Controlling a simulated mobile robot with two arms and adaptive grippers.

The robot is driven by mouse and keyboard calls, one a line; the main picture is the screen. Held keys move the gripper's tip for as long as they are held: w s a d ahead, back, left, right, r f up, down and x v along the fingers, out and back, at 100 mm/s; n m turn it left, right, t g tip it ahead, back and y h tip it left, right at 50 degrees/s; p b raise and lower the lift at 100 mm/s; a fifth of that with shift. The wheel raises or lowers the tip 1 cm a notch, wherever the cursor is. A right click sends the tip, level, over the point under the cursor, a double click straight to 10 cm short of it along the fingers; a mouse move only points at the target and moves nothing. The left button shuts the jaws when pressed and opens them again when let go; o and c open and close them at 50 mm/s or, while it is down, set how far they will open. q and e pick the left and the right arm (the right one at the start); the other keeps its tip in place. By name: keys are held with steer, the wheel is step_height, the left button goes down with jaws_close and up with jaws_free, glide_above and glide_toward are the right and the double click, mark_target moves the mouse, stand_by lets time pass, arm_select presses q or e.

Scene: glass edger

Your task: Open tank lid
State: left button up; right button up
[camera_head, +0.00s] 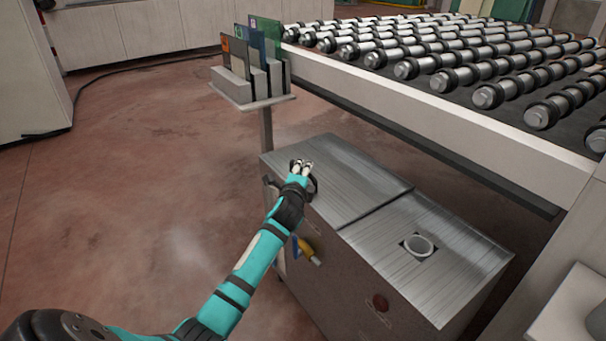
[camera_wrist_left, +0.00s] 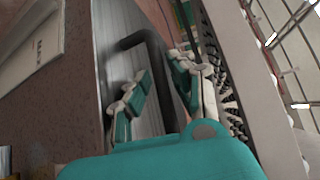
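The tank is a metal box with a brushed-steel top in two panels. The left panel, the lid (camera_head: 350,180), lies flat and closed. Its black bar handle (camera_wrist_left: 157,62) shows in the left wrist view, and part of it shows beside the hand in the head view (camera_head: 315,186). My left gripper (camera_head: 301,165) is over the lid's near left edge. In the left wrist view its fingers (camera_wrist_left: 163,92) are apart, with the handle running between them. Contact with the handle cannot be told. My right gripper is in neither view.
The roller conveyor (camera_head: 455,105) overhangs behind the tank. A holder (camera_head: 252,98) with coloured plates stands on a post behind the lid. The right tank panel (camera_head: 440,275) has a round port (camera_head: 418,246).

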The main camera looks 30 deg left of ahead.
arm_select(q)
steer(key=shift+w+a, duration=0.1)
steer(key=shift+w, duration=0.15)
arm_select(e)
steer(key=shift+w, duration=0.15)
arm_select(q)
jaws_close()
steer(key=shift+f, duration=0.1)
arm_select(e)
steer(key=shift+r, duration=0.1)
arm_select(q)
steer(key=shift+r, duration=0.2)
steer(key=shift+r+p, duration=0.1)
steer(key=shift+p, duration=0.3)
steer(key=shift+w+r, duration=0.1)
steer(key=shift+r, duration=0.05)
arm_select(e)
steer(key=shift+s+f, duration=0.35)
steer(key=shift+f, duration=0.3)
arm_select(q)
steer(key=shift+r+p, duration=0.2)
steer(key=shift+p, duration=0.1)
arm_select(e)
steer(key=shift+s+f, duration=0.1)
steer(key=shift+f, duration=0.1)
